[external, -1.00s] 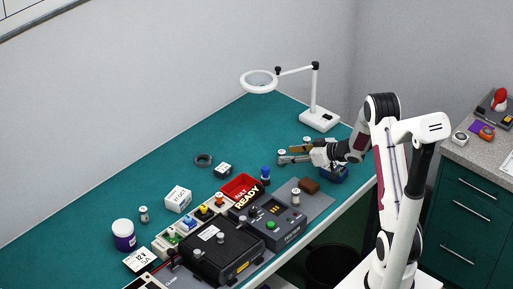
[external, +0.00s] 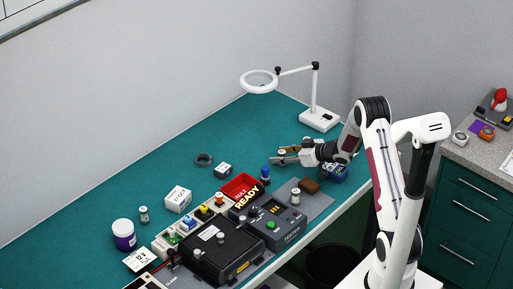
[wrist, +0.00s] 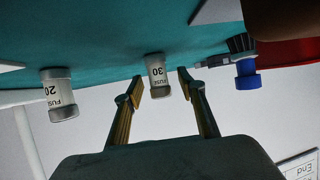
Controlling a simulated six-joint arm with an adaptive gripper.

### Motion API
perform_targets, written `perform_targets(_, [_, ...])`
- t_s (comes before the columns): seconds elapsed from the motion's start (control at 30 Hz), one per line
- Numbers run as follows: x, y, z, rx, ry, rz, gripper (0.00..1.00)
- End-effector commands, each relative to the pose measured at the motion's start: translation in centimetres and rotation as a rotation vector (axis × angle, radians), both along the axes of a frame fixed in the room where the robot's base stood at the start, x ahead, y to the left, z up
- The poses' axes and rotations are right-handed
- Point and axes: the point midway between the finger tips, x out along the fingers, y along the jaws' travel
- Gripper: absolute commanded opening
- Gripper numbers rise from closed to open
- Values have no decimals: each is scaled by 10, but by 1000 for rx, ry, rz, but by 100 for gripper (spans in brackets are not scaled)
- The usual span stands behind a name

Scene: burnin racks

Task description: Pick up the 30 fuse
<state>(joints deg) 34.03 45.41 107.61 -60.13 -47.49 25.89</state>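The 30 fuse (wrist: 157,76), a small pale cylinder with grey end caps and "30" on its label, stands on the teal bench in the wrist view, which looks upside down. My gripper (wrist: 161,79) is open, one finger on each side of the fuse, with a visible gap to each. How deep the fuse sits between the fingertips is hard to tell. In the external view my gripper (external: 277,154) is low over the bench, and its fingers largely hide the fuse. A similar fuse marked 20 (wrist: 59,95) stands apart, left in the wrist view.
A blue-ended brush (wrist: 246,70) is close right of the fingers in the wrist view. The red bin (external: 236,184), black case (external: 221,254) and grey tester (external: 270,230) crowd the front. The magnifier lamp (external: 318,121) stands behind.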

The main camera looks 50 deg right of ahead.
Motion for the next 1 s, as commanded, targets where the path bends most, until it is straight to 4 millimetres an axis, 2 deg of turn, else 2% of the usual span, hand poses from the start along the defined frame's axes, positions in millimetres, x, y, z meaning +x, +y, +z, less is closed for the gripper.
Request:
perform_targets(0.27, [0,0,0,0,0,0,40])
perform_targets(0.4, [0,0,0,0,0,0,3])
perform_targets(0.43, [0,0,0,0,0,0,0])
perform_targets(0.77, [0,0,1,0,0,0,0])
perform_targets(1.0, [0,0,11,-1,-2,1,0])
